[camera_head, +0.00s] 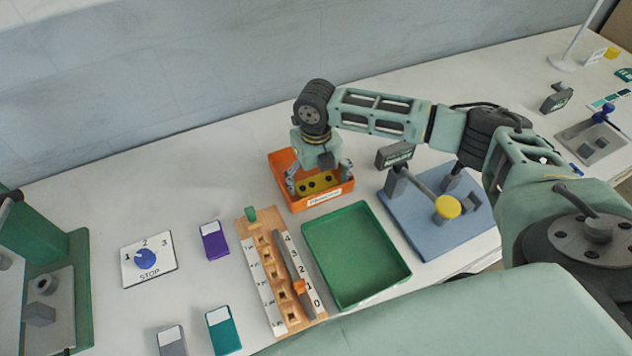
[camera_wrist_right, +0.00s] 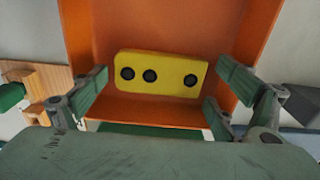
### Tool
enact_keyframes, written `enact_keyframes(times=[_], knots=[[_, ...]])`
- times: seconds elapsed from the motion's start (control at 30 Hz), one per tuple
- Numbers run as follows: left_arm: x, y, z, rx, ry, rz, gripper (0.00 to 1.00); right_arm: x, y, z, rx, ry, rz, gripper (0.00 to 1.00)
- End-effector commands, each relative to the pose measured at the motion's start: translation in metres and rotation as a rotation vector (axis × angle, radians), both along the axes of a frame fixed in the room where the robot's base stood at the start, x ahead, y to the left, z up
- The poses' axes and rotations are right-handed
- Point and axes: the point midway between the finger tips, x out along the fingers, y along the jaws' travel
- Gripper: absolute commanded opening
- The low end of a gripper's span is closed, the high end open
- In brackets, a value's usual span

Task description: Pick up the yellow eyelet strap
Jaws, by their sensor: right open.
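The yellow eyelet strap (camera_head: 320,183) lies in the orange tray (camera_head: 309,206). In the right wrist view the strap (camera_wrist_right: 170,74) is a yellow bar with three dark holes, slightly tilted, on the floor of the orange tray (camera_wrist_right: 160,20). My right gripper (camera_head: 318,178) is over the tray, pointing down. In the right wrist view its fingers (camera_wrist_right: 155,95) are spread apart, one set on each side of the strap, with visible gaps to its ends. It holds nothing. My left gripper is not in view.
An empty green tray (camera_head: 355,255) and a wooden rack (camera_head: 253,215) stand in front of the orange tray. A blue press base (camera_head: 415,220) with a yellow-knobbed lever (camera_head: 447,207) stands to the right. A purple block (camera_head: 214,240) and dial card (camera_head: 135,271) lie left.

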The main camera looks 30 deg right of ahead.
Motion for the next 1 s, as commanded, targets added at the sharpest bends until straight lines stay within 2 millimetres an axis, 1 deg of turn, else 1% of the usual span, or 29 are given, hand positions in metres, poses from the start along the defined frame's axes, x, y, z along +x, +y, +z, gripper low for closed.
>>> enact_keyframes(times=[0.03, 0.1, 0.17, 0.2, 0.5, 0.57, 0.77, 0.83, 0.93, 1.0], knots=[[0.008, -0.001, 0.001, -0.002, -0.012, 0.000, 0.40, 0.000, 0.000, -0.001, 0.000, -0.001, 0.000, 0.91], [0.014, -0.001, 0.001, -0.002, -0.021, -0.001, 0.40, 0.000, 0.000, -0.001, 0.000, -0.001, 0.000, 0.91], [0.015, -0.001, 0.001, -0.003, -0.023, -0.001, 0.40, 0.000, 0.000, -0.001, 0.000, -0.001, 0.000, 0.91], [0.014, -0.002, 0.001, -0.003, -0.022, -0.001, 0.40, 0.000, 0.000, -0.001, 0.000, -0.001, 0.000, 0.89], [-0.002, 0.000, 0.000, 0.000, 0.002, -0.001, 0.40, 0.000, 0.000, -0.001, 0.000, -0.001, 0.000, 0.63], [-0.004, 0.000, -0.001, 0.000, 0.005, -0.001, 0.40, 0.000, 0.000, 0.000, 0.000, -0.001, 0.000, 0.59], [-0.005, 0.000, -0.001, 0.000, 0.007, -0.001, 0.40, 0.000, 0.000, 0.000, 0.001, -0.001, 0.000, 0.59], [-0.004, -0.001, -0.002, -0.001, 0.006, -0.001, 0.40, 0.001, 0.000, 0.004, 0.001, -0.002, 0.000, 0.59], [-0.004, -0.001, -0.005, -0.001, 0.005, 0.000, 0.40, 0.001, 0.000, 0.016, 0.001, -0.004, 0.000, 0.59], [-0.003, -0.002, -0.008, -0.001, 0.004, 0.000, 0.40, 0.002, 0.000, 0.029, 0.001, -0.007, 0.000, 0.59]])
